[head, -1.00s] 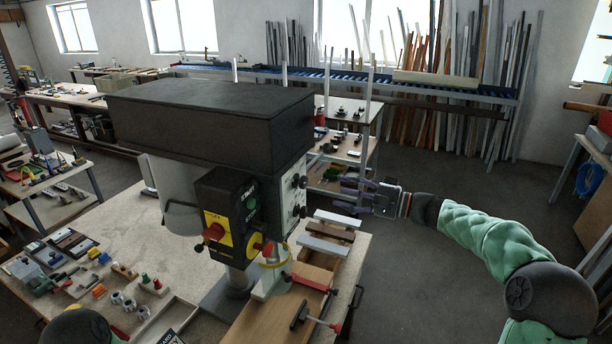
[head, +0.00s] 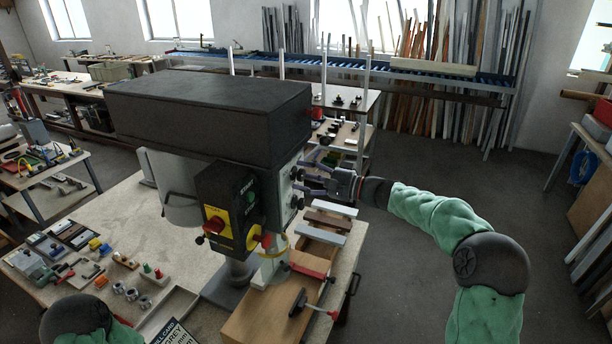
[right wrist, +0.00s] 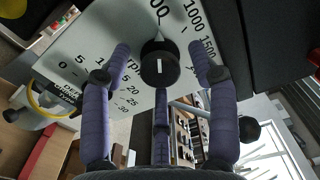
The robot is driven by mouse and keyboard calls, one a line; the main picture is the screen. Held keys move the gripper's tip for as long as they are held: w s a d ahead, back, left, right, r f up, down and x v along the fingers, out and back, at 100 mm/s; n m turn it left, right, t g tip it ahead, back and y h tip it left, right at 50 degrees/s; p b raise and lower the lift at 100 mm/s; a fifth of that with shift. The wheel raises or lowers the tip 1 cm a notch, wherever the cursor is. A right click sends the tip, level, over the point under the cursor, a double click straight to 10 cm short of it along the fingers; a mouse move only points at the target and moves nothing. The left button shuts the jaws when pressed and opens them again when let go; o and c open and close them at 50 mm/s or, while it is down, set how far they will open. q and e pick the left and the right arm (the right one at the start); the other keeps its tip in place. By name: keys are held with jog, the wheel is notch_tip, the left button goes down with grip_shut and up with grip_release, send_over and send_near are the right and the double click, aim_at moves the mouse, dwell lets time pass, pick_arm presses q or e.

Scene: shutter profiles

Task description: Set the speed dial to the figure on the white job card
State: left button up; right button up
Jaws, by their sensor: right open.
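The speed dial (right wrist: 160,64) is a black knob with a white pointer line on the drill press's pale side panel. Printed figures including 1000 and 1500 run around it. In the right wrist view it lies ahead, between the spread fingers of my right gripper (right wrist: 160,72). The gripper is open, and I cannot tell whether a finger touches the knob. In the head view my right gripper (head: 312,177) is at the right side of the drill press (head: 215,120). A job card (head: 174,334) is cut off at the bottom edge, and its figure is not readable.
A depth scale (right wrist: 95,85) is printed beside the dial. Floor to the right is free.

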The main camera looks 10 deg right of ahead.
jog(key=c, duration=1.1)
jog(key=shift+m, duration=0.3)
jog(key=shift+c, duration=0.2)
jog(key=m, duration=0.3)
jog(key=m+p, duration=0.1)
jog(key=m, duration=0.3)
jog(key=shift+p, duration=0.4)
jog(key=m+p, duration=0.2)
jog(key=m, duration=0.1)
jog(key=shift+r+m, duration=0.1)
jog(key=shift+m, duration=0.3)
jog(key=shift+m+p, duration=1.45)
jog(key=shift+m, duration=0.75)
jog(key=shift+f, duration=0.2)
